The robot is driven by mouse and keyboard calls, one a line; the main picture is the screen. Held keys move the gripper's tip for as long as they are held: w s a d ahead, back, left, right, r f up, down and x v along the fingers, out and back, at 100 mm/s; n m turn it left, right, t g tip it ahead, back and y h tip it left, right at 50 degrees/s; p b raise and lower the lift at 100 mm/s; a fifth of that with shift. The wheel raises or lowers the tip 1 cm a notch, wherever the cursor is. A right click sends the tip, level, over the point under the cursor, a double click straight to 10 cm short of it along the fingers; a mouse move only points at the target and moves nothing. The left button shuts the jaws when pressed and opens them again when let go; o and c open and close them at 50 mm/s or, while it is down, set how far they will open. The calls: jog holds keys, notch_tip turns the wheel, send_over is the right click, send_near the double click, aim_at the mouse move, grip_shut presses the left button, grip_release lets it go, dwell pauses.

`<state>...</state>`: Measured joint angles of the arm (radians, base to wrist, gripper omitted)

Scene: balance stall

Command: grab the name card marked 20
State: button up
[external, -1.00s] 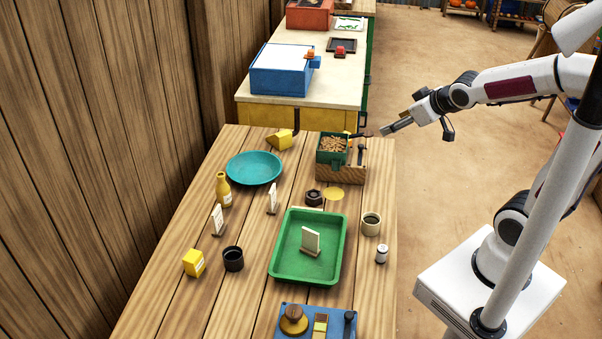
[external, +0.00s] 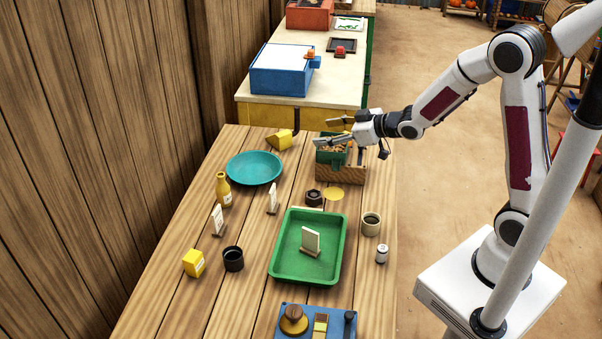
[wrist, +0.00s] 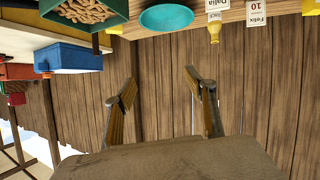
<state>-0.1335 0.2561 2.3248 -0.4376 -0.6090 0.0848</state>
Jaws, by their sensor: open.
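Three pale name cards stand on the table in the external view: one at the left (external: 217,220), one near the middle (external: 272,198) and one in the green tray (external: 310,241). Their marks are too small to read there. In the wrist view, a card reading Felix 10 (wrist: 258,13) and a card reading Dalia (wrist: 219,5) show at the top edge, partly cut off. I cannot read a 20 on any card. My gripper (external: 328,131) is open and empty, above the green bin at the table's far end; its spread fingers (wrist: 162,82) also show in the wrist view.
The green bin of pellets (wrist: 88,28) stands on a wooden block below my gripper. A teal plate (external: 254,168), a yellow bottle (external: 223,190), black cup (external: 233,259) and yellow box (external: 193,263) lie to the left. A grey-green cup (external: 371,225) stands right of the tray (external: 278,262).

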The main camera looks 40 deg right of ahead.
jog(key=a+f+n+y, duration=0.2)
jog(key=a+f+y, duration=0.4)
jog(key=a, duration=0.5)
jog(key=shift+s+a+f+g, duration=0.15)
jog(key=shift+a+f+g, duration=0.2)
jog(key=shift+f, duration=0.4)
jog(key=shift+f, duration=0.15)
send_near(273, 189)
jog(key=shift+w+a+f, duration=0.3)
jog(key=shift+w+a, duration=0.1)
jog(key=shift+w, duration=0.2)
jog(key=shift+w+a+f, duration=0.3)
jog(key=shift+w+a, duration=0.05)
jog(key=shift+w, duration=0.25)
jog(key=shift+w+a+f, duration=0.1)
jog(key=shift+w+a, duration=0.3)
jog(key=shift+w, duration=0.05)
jog(key=shift+a, duration=0.1)
jog(key=shift+x, duration=3.05)
